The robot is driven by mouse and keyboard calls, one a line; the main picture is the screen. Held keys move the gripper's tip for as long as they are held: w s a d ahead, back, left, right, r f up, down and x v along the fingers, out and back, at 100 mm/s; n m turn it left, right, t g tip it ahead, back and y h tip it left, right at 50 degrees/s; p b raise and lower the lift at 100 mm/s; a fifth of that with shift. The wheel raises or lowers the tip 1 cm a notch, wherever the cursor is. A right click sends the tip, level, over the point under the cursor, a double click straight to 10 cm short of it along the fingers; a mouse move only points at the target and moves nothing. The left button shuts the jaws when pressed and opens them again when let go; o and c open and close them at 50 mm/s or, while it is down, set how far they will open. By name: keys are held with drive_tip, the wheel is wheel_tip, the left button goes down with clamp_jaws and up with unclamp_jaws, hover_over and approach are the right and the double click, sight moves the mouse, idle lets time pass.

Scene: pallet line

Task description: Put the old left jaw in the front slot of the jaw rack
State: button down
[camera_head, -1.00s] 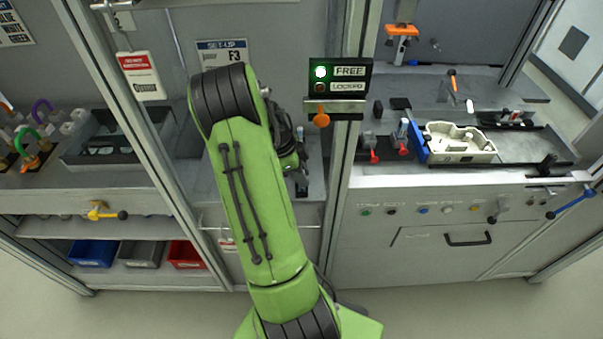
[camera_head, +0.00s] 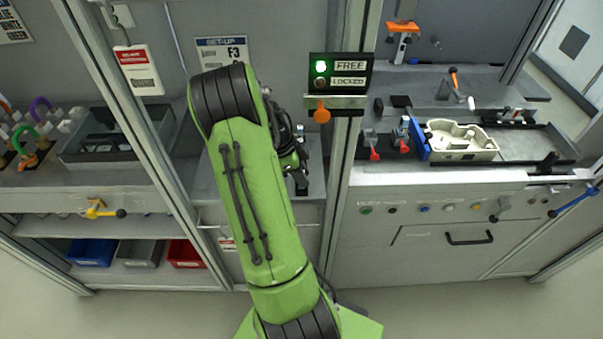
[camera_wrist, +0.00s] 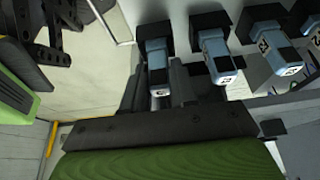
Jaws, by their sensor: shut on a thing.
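My gripper (camera_head: 302,172) is low beside the middle bay, mostly hidden behind my green arm in the head view. In the wrist view its dark parts stand at the centre, close to the first of several light-blue blocks. That nearest block (camera_wrist: 159,76) has a black end and a small white mark. A second block (camera_wrist: 220,58) and a third block (camera_wrist: 278,50) stand in a row to its right, with labels. My gripper is shut on the old left jaw, whose outline I cannot separate clearly from the dark parts. I cannot make out the rack's front slot.
A panel (camera_head: 341,73) with a green lamp lit beside FREE hangs right of my arm. A frame post (camera_head: 345,150) stands close to the right of my gripper. Further right, a cream casting (camera_head: 460,141) lies on a bench. Coloured bins (camera_head: 92,252) sit low left.

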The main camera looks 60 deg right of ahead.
drive_tip(key=shift+f, duration=0.1)
drive_tip(key=c, duration=0.8)
unclamp_jaws()
drive_tip(key=p+v, duration=0.3)
drive_tip(key=v, duration=1.3)
drive_tip(key=shift+p, duration=0.35)
